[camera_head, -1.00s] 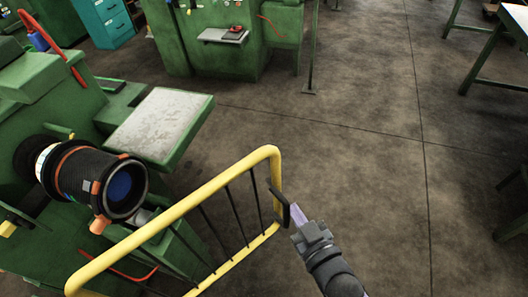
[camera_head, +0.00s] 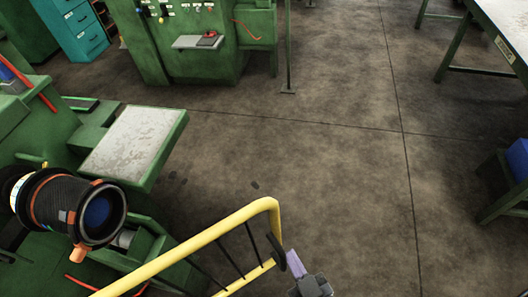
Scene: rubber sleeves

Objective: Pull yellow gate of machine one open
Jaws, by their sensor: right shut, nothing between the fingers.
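The yellow gate (camera_head: 216,231) is a tubular frame with dark bars, at the bottom centre in front of the green machine (camera_head: 80,130) on the left. My right gripper (camera_head: 286,258) is at the bottom, at the gate's right end. Its shut fingers touch or nearly touch the dark handle piece (camera_head: 277,246) on the gate's end post; I cannot tell whether they touch it. The gate's lower left part is cut off by the picture edge. My left gripper is not in view.
Another green machine (camera_head: 205,45) and a teal cabinet (camera_head: 75,28) stand behind. A workbench (camera_head: 495,40) is at right. The floor in the middle is clear.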

